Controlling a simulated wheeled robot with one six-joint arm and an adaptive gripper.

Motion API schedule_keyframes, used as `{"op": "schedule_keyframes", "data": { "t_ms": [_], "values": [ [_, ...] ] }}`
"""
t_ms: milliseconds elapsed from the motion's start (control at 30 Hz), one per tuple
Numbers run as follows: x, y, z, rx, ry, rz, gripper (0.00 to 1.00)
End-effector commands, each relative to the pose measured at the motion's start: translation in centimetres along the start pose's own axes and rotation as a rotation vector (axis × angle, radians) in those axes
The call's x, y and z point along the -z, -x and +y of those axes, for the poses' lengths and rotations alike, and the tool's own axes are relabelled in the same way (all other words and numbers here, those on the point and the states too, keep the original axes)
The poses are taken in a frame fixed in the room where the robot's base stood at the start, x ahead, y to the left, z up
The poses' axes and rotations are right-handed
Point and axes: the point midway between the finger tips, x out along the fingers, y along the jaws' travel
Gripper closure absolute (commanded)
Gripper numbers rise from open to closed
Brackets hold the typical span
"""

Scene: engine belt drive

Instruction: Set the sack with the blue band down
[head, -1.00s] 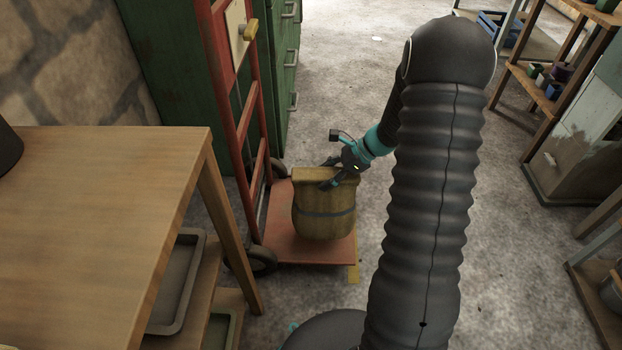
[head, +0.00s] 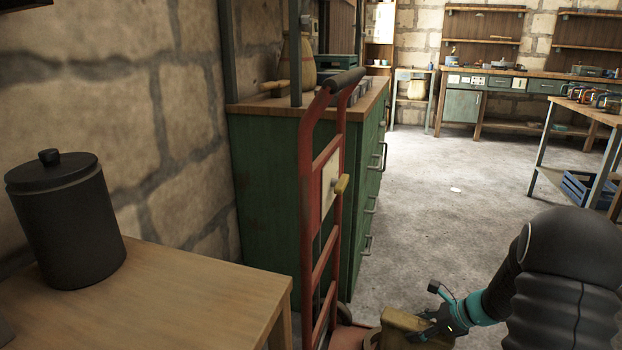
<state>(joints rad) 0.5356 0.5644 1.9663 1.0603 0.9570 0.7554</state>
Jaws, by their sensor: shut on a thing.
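The sack (head: 396,326) shows only by its tan top at the bottom edge of the head view. Its lower part and blue band are cut off by the frame. My gripper (head: 422,328) is shut on the sack's top edge from the right. The sack is beside the red hand truck (head: 327,185), close to its base plate (head: 347,338). Whether the sack rests on that plate cannot be told in this frame.
A green cabinet (head: 265,185) stands behind the hand truck. A wooden table (head: 190,290) with a black canister (head: 68,225) is at the left. Open concrete floor (head: 430,200) lies beyond my gripper. A table (head: 590,108) with a blue crate (head: 585,188) beneath stands at right.

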Motion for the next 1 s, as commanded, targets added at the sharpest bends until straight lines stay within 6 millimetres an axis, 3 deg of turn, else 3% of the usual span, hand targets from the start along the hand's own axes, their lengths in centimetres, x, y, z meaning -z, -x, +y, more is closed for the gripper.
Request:
{"op": "schedule_keyframes", "data": {
  "t_ms": [200,400,633,1000],
  "values": [
    [-1.0,0.4,-2.6,0.211,-0.203,-0.005,1.0],
    [-2.6,0.8,-3.4,0.364,-0.356,-0.005,1.0],
    [-4.8,1.2,-2.8,0.492,-0.484,-0.007,1.0],
    [-8.9,1.2,-0.2,0.593,-0.584,-0.01,1.0]
  ]
}}
